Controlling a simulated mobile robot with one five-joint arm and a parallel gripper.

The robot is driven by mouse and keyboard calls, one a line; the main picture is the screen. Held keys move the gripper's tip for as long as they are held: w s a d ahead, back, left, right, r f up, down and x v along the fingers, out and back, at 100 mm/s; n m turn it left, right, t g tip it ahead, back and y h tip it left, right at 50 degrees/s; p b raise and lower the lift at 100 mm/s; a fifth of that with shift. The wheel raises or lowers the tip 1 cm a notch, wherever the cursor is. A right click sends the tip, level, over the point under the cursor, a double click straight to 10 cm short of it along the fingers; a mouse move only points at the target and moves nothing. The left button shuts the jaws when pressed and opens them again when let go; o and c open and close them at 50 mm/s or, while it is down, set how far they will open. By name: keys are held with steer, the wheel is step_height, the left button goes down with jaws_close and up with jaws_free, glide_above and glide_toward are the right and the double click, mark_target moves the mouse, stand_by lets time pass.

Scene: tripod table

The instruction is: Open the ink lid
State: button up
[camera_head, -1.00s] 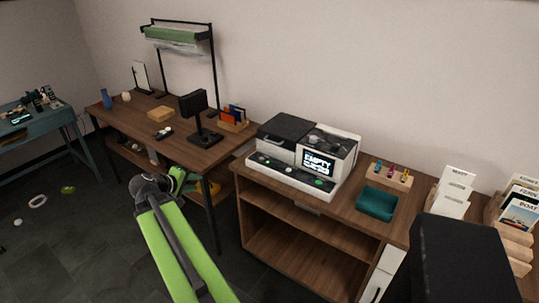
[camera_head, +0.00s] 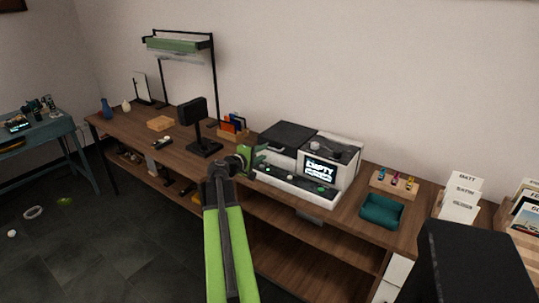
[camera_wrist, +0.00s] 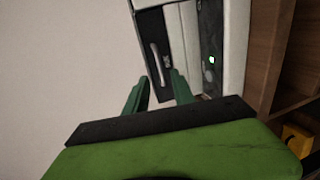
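The white and black printer (camera_head: 308,160) sits on the wooden desk, with a screen reading "EMPTY" and a dark top section at left. In the wrist view its dark panel (camera_wrist: 152,50) carries a light bar-like handle and a small unreadable label; I cannot tell for sure that this is the ink lid. The panel looks closed. My gripper (camera_head: 256,158) is in front of the printer's left end. In the wrist view my gripper (camera_wrist: 160,90) has its two green fingers apart, nothing between them, pointing toward the printer. The fingers appear short of the handle.
On the desk (camera_head: 345,212), a teal tray (camera_head: 382,211) and a wooden holder (camera_head: 393,186) with small coloured bottles stand right of the printer. A black stand (camera_head: 203,147) is to its left. A black box-like shape (camera_head: 465,262) fills the lower right.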

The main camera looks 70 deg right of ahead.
steer(key=b+x, duration=0.1)
steer(key=x, duration=0.5)
steer(key=shift+d, duration=0.15)
jaws_close()
stand_by(1.1)
